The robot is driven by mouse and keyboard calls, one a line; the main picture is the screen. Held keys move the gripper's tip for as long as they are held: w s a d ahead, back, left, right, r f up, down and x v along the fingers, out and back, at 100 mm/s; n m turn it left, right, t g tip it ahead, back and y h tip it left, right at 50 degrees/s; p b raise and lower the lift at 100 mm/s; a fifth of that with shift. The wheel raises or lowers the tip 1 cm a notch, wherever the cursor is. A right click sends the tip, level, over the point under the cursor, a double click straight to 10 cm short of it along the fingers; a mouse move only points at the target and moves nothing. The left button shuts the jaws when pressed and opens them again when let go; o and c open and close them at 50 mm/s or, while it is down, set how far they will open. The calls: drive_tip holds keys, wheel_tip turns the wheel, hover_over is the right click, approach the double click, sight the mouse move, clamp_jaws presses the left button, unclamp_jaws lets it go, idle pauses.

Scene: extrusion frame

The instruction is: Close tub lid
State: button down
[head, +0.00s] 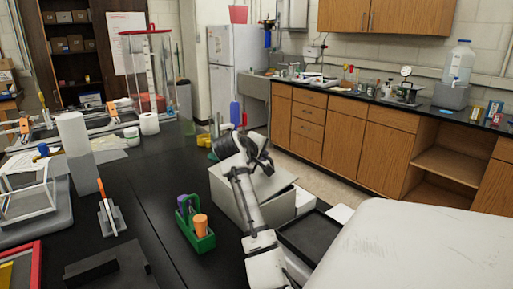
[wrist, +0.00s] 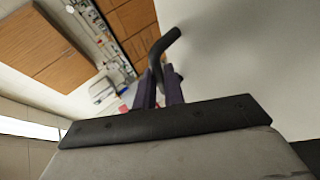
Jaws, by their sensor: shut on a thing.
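The light grey tub (head: 228,199) stands on the black bench in the middle of the head view, partly behind my arm. Its pale lid (head: 276,184) shows at the top, tilted and not flush with the rim. In the wrist view a broad grey surface (wrist: 245,60), which looks like the lid, fills the upper right. A black bent handle (wrist: 160,48) stands out from it. My gripper (wrist: 159,80) is shut on this handle, with its dark purple fingers on either side. In the head view my wrist hides the fingertips and the handle.
A green caddy (head: 203,241) with an orange and a purple bottle stands left of the tub. A dark tray (head: 315,238) lies to the right.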

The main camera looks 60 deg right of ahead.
drive_tip(key=shift+d+f, duration=0.2)
drive_tip(key=shift+s+d+f, duration=0.25)
drive_tip(key=shift+d+f, duration=0.1)
drive_tip(key=shift+f, duration=0.3)
drive_tip(key=c, duration=1.5)
unclamp_jaws()
drive_tip(key=shift+s+d+f, duration=0.1)
drive_tip(key=shift+d+f, duration=0.05)
drive_tip(key=shift+d, duration=0.15)
drive_tip(key=shift+a, duration=0.2)
